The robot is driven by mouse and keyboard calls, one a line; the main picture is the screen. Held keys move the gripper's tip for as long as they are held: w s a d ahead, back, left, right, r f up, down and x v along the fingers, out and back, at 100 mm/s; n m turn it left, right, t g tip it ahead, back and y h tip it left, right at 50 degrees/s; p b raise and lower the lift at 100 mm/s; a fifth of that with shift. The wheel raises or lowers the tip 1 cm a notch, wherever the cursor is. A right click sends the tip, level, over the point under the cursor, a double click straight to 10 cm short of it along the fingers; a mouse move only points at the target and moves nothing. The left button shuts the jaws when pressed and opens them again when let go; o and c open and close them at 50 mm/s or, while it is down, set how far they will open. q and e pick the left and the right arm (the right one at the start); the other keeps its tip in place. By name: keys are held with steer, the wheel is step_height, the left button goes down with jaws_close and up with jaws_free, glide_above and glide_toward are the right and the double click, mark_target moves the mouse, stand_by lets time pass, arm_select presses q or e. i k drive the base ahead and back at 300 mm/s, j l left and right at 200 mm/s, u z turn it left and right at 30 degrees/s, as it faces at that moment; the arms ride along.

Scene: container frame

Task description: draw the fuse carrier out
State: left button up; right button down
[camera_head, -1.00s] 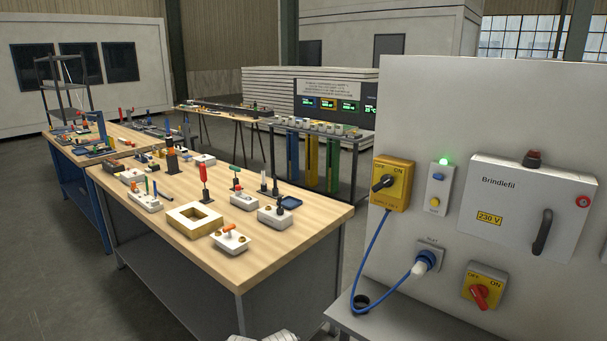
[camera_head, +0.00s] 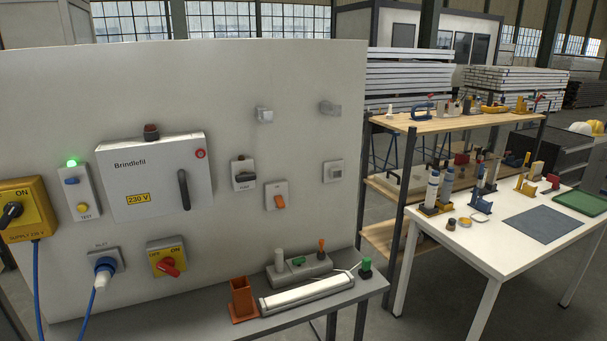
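A small white unit with a black front (camera_head: 244,174) is mounted on the grey panel (camera_head: 300,90), right of the cabinet marked Brindlefil (camera_head: 158,180). The small label under its black part is too blurred to read surely; it may be the fuse holder with its carrier seated. A white switch box with an orange lever (camera_head: 278,197) is to its right. The cabinet door is shut, with a dark handle (camera_head: 184,189) standing upright. Neither of my grippers is in view.
The yellow supply switch (camera_head: 24,208), inlet plug (camera_head: 103,268) with blue cable and red-knob switch (camera_head: 168,260) are on the panel. Below, a grey shelf (camera_head: 225,332) carries an orange holder (camera_head: 242,300) and a white tube-like piece (camera_head: 306,294). A white table (camera_head: 480,250) stands right.

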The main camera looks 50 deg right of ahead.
mark_target(244, 176)
steer(key=z, duration=1.4)
